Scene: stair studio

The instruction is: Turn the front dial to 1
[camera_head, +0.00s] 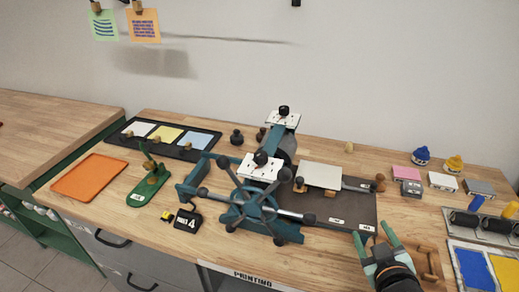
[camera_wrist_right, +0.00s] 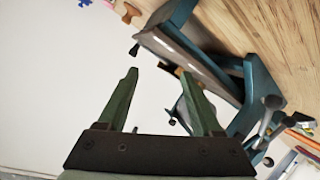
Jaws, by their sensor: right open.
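The teal press (camera_head: 284,150) stands on the wooden bench, with a spoked wheel (camera_head: 253,205) at its front. Two white plates with black knobs sit on top of it. The front dial (camera_head: 261,159) is the nearer knob, and the rear knob (camera_head: 284,111) stands farther back. I cannot read any numbers on the plates or tell where the front dial points. My right gripper (camera_head: 370,231) is open and empty, low and to the right of the press. In the right wrist view its fingers (camera_wrist_right: 157,75) are apart, with part of the press (camera_wrist_right: 200,60) beyond. My left gripper is not in view.
A dark board with a white plate (camera_head: 321,175) lies right of the press. A wooden tray (camera_head: 428,262) is beside my right gripper. Inks and rollers crowd the right.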

